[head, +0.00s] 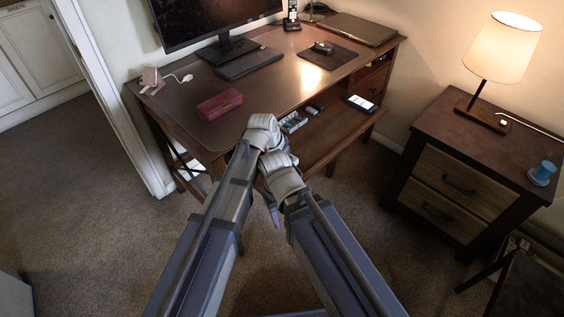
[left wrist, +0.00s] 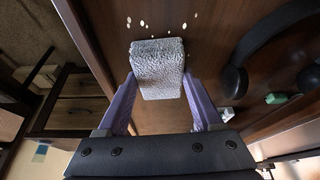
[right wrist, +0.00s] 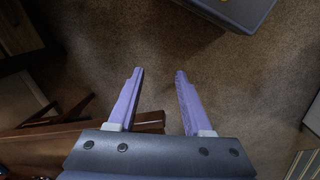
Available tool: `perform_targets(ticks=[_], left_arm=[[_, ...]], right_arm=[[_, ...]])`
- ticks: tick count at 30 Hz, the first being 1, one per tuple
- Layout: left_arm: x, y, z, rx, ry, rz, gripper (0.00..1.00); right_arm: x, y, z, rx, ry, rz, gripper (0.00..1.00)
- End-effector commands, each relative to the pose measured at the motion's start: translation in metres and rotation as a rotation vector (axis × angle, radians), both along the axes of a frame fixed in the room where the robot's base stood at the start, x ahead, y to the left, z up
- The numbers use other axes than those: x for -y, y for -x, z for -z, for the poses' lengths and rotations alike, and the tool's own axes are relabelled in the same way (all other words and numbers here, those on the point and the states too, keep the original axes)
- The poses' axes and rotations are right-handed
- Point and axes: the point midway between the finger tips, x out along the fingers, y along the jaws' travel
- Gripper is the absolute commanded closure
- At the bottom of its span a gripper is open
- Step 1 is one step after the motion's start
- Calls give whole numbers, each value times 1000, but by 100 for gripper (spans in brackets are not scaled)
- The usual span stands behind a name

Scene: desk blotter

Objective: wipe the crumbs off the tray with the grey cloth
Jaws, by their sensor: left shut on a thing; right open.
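The grey cloth (left wrist: 158,68) is a rough, folded block between the purple fingers of my left gripper (left wrist: 160,78), which is shut on it. It is over the brown wooden tray (left wrist: 207,45), at or close to its surface; I cannot tell if they touch. Several pale crumbs (left wrist: 142,23) lie on the tray just beyond the cloth. In the head view the tray (head: 338,128) is the pulled-out shelf under the desk top; my left wrist hides the cloth and crumbs there. My right gripper (right wrist: 160,78) is open and empty above the carpet, in front of the desk.
Dark headphones (left wrist: 237,75) and a small green item (left wrist: 276,98) lie on the tray to the right of the cloth in the left wrist view. A phone (head: 361,103) lies at the tray's right end. A red box (head: 219,104) sits on the desk top (head: 285,85) above.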

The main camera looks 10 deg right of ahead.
Motion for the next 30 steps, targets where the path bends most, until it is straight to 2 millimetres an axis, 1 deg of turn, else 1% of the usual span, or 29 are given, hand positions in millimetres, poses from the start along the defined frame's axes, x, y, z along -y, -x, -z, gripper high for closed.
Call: perform_targets(ticks=[1, 15, 25, 30], left_arm=[[8, -4, 0, 1, 1, 9, 77], [36, -29, -2, 1, -1, 10, 77], [38, -31, 1, 0, 0, 9, 77], [34, -28, 1, 0, -1, 9, 77]], right_arm=[[-4, 0, 0, 0, 0, -9, 50], [-5, -1, -2, 0, 0, -10, 50], [-5, -2, 1, 1, 0, -10, 50], [-5, -2, 1, 1, 0, -10, 50]])
